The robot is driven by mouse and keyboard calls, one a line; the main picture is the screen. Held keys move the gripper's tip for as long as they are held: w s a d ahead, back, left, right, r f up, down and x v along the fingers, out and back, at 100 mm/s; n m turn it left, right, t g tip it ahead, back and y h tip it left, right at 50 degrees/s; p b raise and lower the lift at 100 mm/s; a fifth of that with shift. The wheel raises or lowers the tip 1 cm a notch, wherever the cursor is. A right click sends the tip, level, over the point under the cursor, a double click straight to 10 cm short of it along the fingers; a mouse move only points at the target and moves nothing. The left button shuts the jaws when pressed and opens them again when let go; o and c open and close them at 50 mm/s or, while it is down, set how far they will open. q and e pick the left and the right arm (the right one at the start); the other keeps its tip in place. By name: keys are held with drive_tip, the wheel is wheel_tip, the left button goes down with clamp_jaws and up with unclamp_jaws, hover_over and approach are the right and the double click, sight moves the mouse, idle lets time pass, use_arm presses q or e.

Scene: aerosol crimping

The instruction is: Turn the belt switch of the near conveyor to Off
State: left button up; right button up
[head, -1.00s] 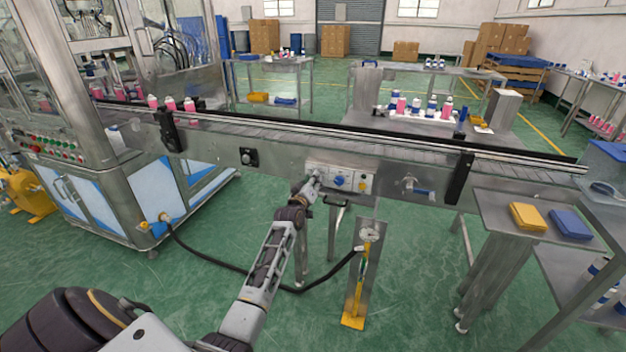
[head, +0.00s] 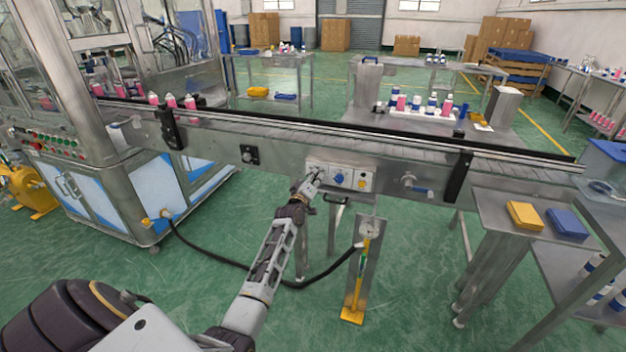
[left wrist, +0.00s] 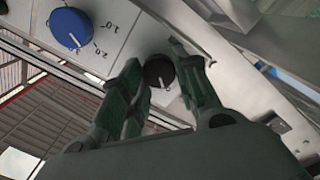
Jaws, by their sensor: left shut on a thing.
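The near conveyor (head: 400,150) runs across the head view with a pale control panel (head: 350,188) on its side. A round black switch knob (left wrist: 158,71) with a pale pointer line shows in the left wrist view. My left gripper (head: 314,179) is at the left end of the panel. In the left wrist view, its two fingers (left wrist: 153,66) are closed on either side of the black knob. A blue dial (left wrist: 70,28) with numbers sits beside it and also shows in the head view (head: 339,178). The knob's labels cannot be read. My right gripper is out of view.
A yellow-marked stand with a gauge (head: 369,228) and a black hose (head: 240,268) are below the panel. A side table (head: 490,215) with yellow and blue blocks stands at right. Pink cans (head: 170,101) stand on the belt at left.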

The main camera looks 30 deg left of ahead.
use_arm(q)
drive_tip(key=o, duration=1)
drive_tip(key=shift+s, duration=0.15)
drive_tip(key=shift+v, duration=5.85)
drive_tip(key=shift+d, duration=0.1)
